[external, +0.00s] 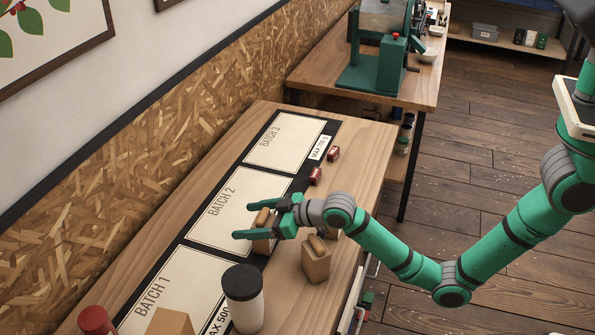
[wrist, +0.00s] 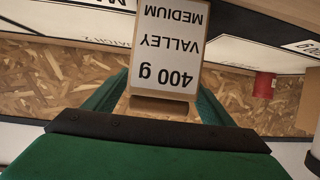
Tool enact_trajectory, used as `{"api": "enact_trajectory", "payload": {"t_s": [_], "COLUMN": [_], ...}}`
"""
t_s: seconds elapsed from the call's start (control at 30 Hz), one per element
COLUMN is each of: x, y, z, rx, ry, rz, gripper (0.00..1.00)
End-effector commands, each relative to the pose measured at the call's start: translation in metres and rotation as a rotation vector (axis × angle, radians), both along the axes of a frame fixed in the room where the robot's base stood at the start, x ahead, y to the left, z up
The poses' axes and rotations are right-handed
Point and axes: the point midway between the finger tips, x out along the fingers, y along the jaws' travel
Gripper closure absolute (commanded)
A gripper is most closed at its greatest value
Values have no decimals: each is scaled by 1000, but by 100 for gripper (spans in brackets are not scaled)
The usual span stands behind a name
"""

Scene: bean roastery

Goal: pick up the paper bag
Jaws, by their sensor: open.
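A brown paper bag (external: 263,244) stands on the table at the lower edge of the BATCH 2 panel in the external view. My gripper (external: 252,222) is open, with its green fingers around the upper part of this bag. In the wrist view the bag's white label (wrist: 168,45) shows upside down, reading 400 g, VALLEY, MEDIUM. The bag lies between the two green fingers, and I cannot tell whether they touch it. The gripper and wrist hide part of the bag in the external view.
Another paper bag (external: 316,262) stands right of my gripper. A white cup with a black lid (external: 243,297) stands in front. Small red objects (external: 333,154) lie behind, near BATCH 3. A green machine (external: 378,60) stands on the far table. The BATCH 3 panel (external: 284,142) is clear.

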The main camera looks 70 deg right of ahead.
Motion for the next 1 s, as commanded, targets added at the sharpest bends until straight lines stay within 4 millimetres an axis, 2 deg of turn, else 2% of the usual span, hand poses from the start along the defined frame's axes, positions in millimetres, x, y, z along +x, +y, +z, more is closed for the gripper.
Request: {"api": "enact_trajectory", "payload": {"t_s": [0.17,0.4,0.63,0.73,0.87,1.0], "x": [0,0,0,0,0,0], "y": [0,0,0,0,0,0], "z": [0,0,3,10,30,57], "rx": [0,0,0,1,1,1], "ry": [-1,-1,-4,-7,-8,-9], "rz": [0,0,0,0,0,0], "gripper": [23,80,80,80,80,80]}}
